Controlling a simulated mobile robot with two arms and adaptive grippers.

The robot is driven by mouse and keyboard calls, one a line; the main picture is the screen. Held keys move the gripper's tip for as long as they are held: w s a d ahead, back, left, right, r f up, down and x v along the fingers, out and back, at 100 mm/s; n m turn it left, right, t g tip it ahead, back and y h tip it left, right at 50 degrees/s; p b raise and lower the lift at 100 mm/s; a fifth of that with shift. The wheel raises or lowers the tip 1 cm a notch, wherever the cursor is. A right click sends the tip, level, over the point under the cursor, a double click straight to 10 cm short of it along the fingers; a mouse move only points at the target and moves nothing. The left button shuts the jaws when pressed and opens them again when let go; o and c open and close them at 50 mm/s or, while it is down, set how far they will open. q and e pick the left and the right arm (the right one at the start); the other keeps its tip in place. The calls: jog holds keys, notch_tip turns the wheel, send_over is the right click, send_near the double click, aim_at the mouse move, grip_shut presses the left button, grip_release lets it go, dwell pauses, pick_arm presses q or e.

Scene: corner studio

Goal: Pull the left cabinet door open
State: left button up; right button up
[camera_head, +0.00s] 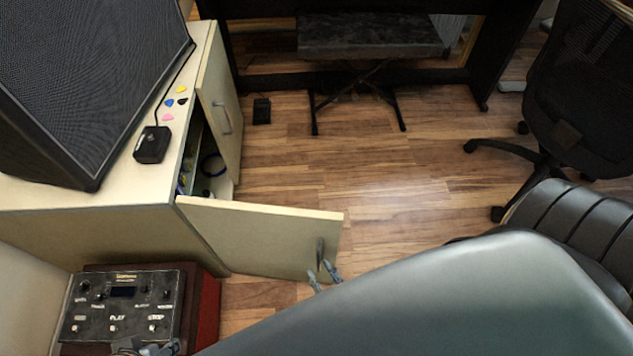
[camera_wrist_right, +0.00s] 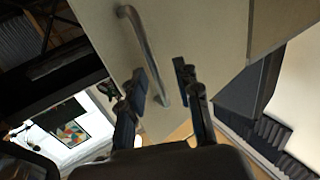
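The cabinet (camera_head: 105,222) stands at the left of the head view. Its nearer, left door (camera_head: 265,235) is swung wide open, showing part of the inside. The door's metal handle (camera_head: 320,250) is near its free edge. It also shows in the right wrist view (camera_wrist_right: 148,50). My right gripper (camera_head: 323,274) is at the handle's lower end. In the wrist view its fingers (camera_wrist_right: 160,78) are apart, one on each side of the handle, with visible gaps. My left gripper (camera_head: 150,349) is only partly seen at the bottom edge; its fingers are unclear.
The cabinet's other door (camera_head: 219,100) is slightly ajar. A large speaker (camera_head: 85,80), small black box (camera_head: 152,145) and coloured picks are on top. A red-sided control box (camera_head: 125,310) stands nearby. An office chair (camera_head: 580,110) and bench (camera_head: 370,37) border clear wooden floor (camera_head: 400,170).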

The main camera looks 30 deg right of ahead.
jog(key=s, duration=0.8)
jog(key=shift+s, duration=0.4)
jog(key=shift+a, duration=0.1)
